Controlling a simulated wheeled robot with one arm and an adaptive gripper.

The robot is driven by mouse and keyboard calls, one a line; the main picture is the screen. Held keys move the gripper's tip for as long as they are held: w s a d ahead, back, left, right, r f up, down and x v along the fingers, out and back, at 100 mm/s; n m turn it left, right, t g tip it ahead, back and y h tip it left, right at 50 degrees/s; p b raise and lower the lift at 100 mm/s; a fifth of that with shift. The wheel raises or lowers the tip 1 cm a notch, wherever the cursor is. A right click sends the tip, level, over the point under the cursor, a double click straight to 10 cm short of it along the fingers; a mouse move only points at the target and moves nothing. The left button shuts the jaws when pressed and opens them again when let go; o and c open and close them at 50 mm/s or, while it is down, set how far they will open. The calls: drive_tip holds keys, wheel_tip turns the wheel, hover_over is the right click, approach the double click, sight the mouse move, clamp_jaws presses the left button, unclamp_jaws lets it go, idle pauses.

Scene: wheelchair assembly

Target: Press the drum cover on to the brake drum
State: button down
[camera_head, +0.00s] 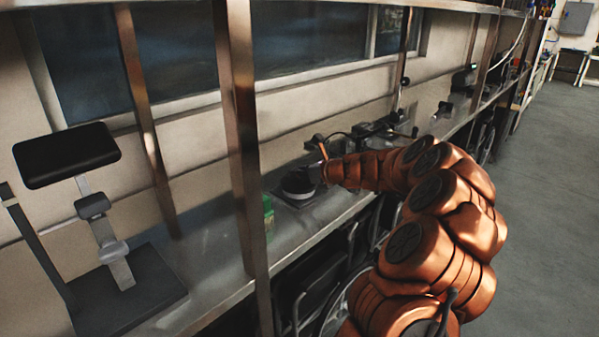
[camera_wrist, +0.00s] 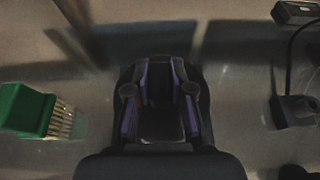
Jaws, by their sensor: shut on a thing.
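The brake drum (camera_head: 297,194) is a small round part with a pale side, standing on a dark base plate on the metal bench. A dark round piece, seemingly the drum cover (camera_head: 299,182), is at its top; whether it is fully seated is too small to tell. My gripper (camera_head: 317,172) is at the drum's upper right, at the end of my orange arm. In the wrist view my gripper (camera_wrist: 160,98) has its purple-edged fingers around a dark piece that blends with them. The drum itself is hidden there behind the gripper.
A green brush-like object (camera_head: 268,216) lies left of the drum; it also shows in the wrist view (camera_wrist: 32,112). Dark equipment (camera_head: 375,132) stands behind to the right. A metal shelf post (camera_head: 240,150) rises at the bench front. A black stand (camera_head: 110,270) is at left.

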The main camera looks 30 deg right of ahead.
drive_tip(key=c, duration=0.9)
unclamp_jaws()
drive_tip(key=shift+c, duration=0.2)
drive_tip(key=v, duration=1.2)
